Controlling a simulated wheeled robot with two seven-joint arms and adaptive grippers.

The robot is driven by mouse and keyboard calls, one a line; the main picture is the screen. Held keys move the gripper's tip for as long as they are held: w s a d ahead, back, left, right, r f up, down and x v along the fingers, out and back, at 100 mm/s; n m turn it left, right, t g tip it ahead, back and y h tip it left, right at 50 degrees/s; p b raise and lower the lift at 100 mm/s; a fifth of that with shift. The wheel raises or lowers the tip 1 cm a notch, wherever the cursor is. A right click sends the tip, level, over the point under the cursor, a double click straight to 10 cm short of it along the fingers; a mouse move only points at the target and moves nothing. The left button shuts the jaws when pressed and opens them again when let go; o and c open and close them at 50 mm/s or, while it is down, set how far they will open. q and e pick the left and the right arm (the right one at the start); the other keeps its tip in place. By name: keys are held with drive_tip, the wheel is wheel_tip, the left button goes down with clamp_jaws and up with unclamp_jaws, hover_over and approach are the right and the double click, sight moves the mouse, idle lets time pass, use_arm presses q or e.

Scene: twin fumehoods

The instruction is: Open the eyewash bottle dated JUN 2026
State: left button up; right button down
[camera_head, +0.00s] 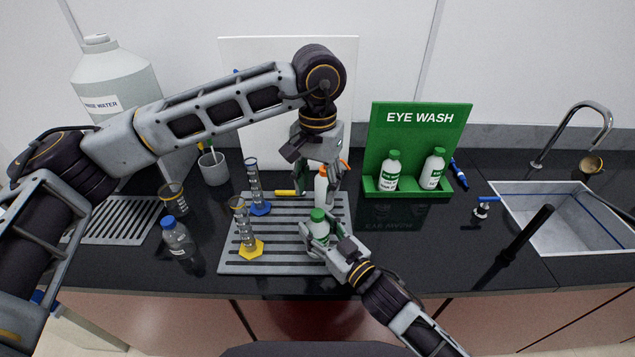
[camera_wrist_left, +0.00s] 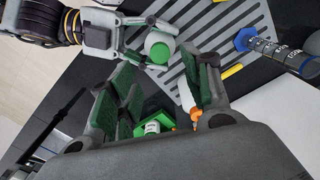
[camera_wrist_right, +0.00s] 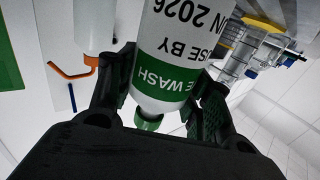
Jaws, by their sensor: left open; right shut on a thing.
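My right gripper (camera_head: 322,238) is shut on a white eyewash bottle with a green cap (camera_head: 318,216), upright over the slotted mat. In the right wrist view its label (camera_wrist_right: 185,45) appears upside down, reading EYE WASH and a use-by date ending "N 2026"; the rest is hidden. Its green cap (camera_wrist_right: 148,122) is on. My left gripper (camera_head: 316,177) is open and empty, above and behind this bottle. In the left wrist view the green cap (camera_wrist_left: 158,50) is beyond the spread fingers, apart from them. Two more eyewash bottles (camera_head: 390,172) (camera_head: 433,170) stand in the green holder (camera_head: 420,120).
A white bottle with an orange nozzle (camera_head: 321,188) stands close behind the held bottle. Graduated cylinders (camera_head: 247,232) (camera_head: 255,190) stand on the slotted mat (camera_head: 285,262). A blue-capped bottle (camera_head: 177,238) is left, the sink (camera_head: 570,215) right. The counter before the holder is clear.

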sight(317, 213)
use_arm(q)
drive_tip(key=shift+f, duration=0.1)
drive_tip(key=shift+f, duration=3.95)
clamp_jaws()
drive_tip(key=shift+n, duration=0.3)
